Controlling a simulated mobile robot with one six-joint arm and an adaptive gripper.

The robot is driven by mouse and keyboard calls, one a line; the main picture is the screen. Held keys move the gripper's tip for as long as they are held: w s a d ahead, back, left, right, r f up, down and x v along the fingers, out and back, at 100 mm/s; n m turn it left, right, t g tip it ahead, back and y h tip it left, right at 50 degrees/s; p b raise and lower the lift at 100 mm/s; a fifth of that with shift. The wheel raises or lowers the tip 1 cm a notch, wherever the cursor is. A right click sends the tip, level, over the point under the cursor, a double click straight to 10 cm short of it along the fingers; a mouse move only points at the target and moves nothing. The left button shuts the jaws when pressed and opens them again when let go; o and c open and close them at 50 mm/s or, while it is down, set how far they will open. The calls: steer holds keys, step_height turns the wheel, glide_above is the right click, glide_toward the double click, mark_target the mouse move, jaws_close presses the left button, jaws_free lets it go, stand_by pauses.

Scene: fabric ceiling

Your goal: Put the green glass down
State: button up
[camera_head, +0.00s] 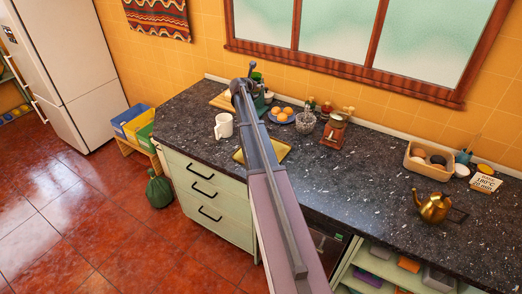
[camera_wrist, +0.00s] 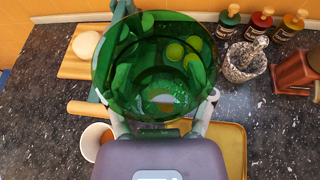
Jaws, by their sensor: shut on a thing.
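The green glass (camera_wrist: 150,85) is see-through and fills the middle of the wrist view, its wide open rim facing the camera. My gripper (camera_wrist: 158,98) is shut on it, with one finger on each side of its wall. The glass is over the dark speckled counter (camera_head: 370,175), and I cannot tell how far its base is from the surface. In the head view, a small green part of the glass (camera_head: 257,77) shows beside the end of my arm, which hides much of that spot. Round things show through the green wall.
A white mug (camera_head: 223,126) and yellow tray (camera_head: 277,151) stand near the front edge. A cutting board (camera_wrist: 75,68), plate of round orange food (camera_head: 282,114), mortar (camera_wrist: 244,62), bottles (camera_wrist: 262,24) and red-brown grinder (camera_head: 334,131) crowd the back.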

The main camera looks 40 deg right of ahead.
steer(key=shift+w+d, duration=0.2)
steer(key=shift+s, duration=0.1)
steer(key=shift+s+a+f, duration=0.1)
steer(key=shift+s+f, duration=0.15)
steer(key=s+a+f+m+g+b, duration=0.2)
steer(key=s+a+f+b, duration=0.2)
steer(key=s+f+b, duration=0.3)
steer(key=s+a+f+m+g+h+b, duration=0.1)
steer(key=s+a+f+b, duration=0.4)
steer(key=s, duration=1)
steer(key=s+a+f+m+g+b, duration=0.3)
steer(key=s+f+b, duration=0.5)
steer(key=s, duration=0.3)
steer(key=shift+a+f+g+h+b, duration=0.3)
steer(key=shift+a+g+h+b, duration=0.1)
steer(key=shift+a+g+b, duration=0.25)
steer(key=w+d, duration=0.2)
steer(key=w, duration=0.2)
steer(key=w+d+f, duration=0.1)
steer(key=w+d, duration=0.1)
steer(key=w, duration=0.2)
steer(key=w+d+b, duration=0.1)
steer(key=w+d, duration=0.1)
steer(key=w, duration=0.3)
steer(key=shift+d+f, duration=0.15)
steer(key=shift+d, duration=0.2)
